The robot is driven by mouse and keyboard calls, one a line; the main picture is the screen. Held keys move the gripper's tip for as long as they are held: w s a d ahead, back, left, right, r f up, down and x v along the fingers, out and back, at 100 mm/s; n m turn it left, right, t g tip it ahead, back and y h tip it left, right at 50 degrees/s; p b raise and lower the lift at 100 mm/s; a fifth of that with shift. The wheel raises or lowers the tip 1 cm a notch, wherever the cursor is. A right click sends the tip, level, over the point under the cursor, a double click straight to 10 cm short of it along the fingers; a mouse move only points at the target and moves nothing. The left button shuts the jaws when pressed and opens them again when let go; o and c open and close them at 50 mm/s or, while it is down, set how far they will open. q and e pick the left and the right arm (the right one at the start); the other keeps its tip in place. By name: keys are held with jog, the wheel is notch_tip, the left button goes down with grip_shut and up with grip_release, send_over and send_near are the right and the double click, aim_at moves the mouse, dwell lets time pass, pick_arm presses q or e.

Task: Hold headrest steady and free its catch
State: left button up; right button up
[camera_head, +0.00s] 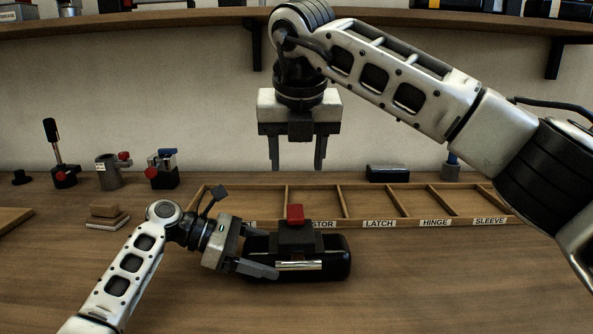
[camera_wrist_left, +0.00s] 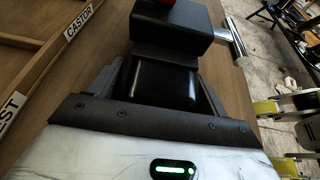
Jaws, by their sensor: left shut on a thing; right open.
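The black headrest (camera_head: 335,257) lies on the wooden bench in front of the sorting tray. A dark block with a red catch (camera_head: 295,214) on top sits on its middle, with a shiny metal bar below it. My left gripper (camera_head: 262,252) is shut on the headrest's left end. In the left wrist view the headrest (camera_wrist_left: 165,82) is between the two fingers, and the dark block stands beyond it with the red part cut off at the top edge. My right gripper (camera_head: 297,165) is open and empty, pointing down above the tray, higher than the red catch.
The wooden sorting tray (camera_head: 410,222) has labelled compartments, including LATCH, HINGE and SLEEVE; those I can see into look empty. A dark block (camera_head: 388,173) and a blue-topped part (camera_head: 451,167) stand behind it. Several small fittings stand at the left back. Front right bench is clear.

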pick_arm(q)
jog(key=shift+r, duration=0.15)
jog(key=o, duration=1.5)
jog(key=shift+o, duration=0.2)
jog(key=shift+a, duration=0.1)
